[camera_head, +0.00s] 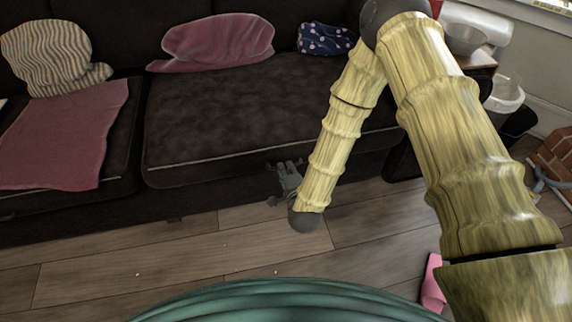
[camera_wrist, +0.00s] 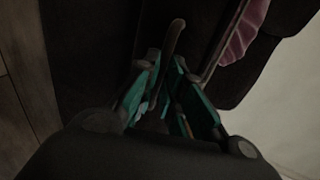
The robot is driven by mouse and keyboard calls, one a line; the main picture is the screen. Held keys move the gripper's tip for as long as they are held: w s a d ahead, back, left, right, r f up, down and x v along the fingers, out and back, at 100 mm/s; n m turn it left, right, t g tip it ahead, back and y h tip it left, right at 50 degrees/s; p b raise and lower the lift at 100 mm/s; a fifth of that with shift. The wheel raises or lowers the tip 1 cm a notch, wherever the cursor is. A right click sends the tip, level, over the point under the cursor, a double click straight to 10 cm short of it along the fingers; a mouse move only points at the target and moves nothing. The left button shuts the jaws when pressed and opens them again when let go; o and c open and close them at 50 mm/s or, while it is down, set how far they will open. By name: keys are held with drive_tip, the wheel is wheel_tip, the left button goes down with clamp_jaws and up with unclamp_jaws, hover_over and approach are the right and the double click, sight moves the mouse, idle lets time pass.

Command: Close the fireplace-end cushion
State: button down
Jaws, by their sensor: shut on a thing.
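The dark fireplace-end seat cushion (camera_head: 240,115) is the right one of the sofa, with pale piping along its front edge. It looks roughly level; I cannot tell whether a gap is under it. My gripper (camera_head: 283,168) is at its front edge, right of the middle. In the wrist view my gripper (camera_wrist: 166,68) has its teal-sided fingers close together around a thin brownish handle (camera_wrist: 175,36) at the dark cushion front. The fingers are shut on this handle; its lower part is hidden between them.
A pink cushion (camera_head: 218,41) and a dotted blue cushion (camera_head: 327,39) lie at the sofa's back. A striped cushion (camera_head: 52,55) and a pink cloth (camera_head: 65,135) are on the left seat. Bricks (camera_head: 556,155) stand at far right. The wooden floor (camera_head: 200,255) before the sofa is clear.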

drive_tip(key=f, duration=0.1)
drive_tip(key=f+b, duration=0.1)
drive_tip(key=f, duration=0.1)
drive_tip(key=shift+s+a, duration=0.1)
drive_tip(key=shift+s, duration=0.25)
drive_tip(key=c, duration=1.5)
unclamp_jaws()
drive_tip(key=shift+f, duration=0.1)
drive_tip(key=shift+w, duration=0.15)
drive_tip(key=v, duration=1.2)
drive_tip(key=shift+w+r, duration=0.1)
drive_tip(key=shift+r, duration=0.1)
